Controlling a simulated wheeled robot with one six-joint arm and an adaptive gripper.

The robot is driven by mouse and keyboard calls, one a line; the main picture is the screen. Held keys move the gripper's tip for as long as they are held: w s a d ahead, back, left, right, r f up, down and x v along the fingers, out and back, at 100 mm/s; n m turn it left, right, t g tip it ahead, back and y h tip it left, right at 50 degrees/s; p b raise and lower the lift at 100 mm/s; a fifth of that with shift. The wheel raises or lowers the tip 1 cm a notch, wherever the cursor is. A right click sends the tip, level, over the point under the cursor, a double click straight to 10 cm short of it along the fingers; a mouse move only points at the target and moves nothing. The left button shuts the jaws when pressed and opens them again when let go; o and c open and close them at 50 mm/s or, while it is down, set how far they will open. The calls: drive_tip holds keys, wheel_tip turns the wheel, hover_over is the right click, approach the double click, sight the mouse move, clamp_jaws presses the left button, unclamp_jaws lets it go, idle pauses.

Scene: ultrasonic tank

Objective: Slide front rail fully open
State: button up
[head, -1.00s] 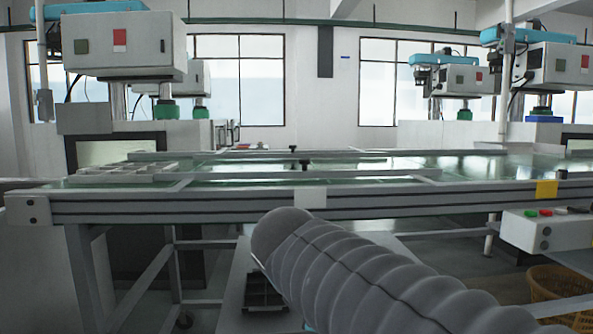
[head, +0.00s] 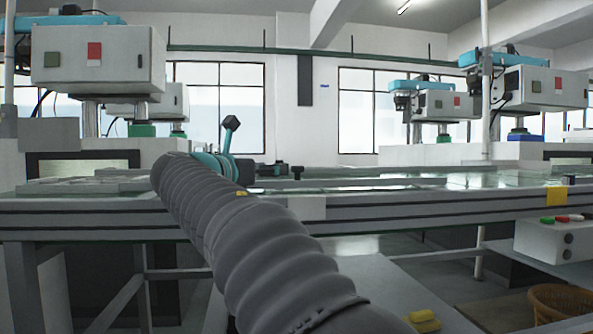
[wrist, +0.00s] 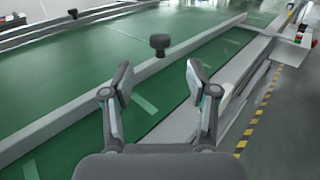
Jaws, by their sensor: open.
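The front rail (wrist: 110,90) is a long light-grey bar lying across the green tank top in the wrist view. A black knob (wrist: 160,43) stands on it. The front rail (head: 385,185) also shows in the head view, partly hidden by my arm. A second, farther rail (wrist: 45,26) carries another black knob (wrist: 73,13). My gripper (wrist: 160,80) is open and empty, with its fingers spread. In the picture the front knob lies just beyond the gap between the fingertips, apart from them.
The tank's near edge (head: 430,205) runs across the head view. A button box (head: 560,240) stands at the right, below the edge. Machine heads (head: 95,60) hang at the back left and back right. The green surface around the front rail looks clear.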

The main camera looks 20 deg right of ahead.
sight(294, 167)
drive_tip(key=x, duration=1.1)
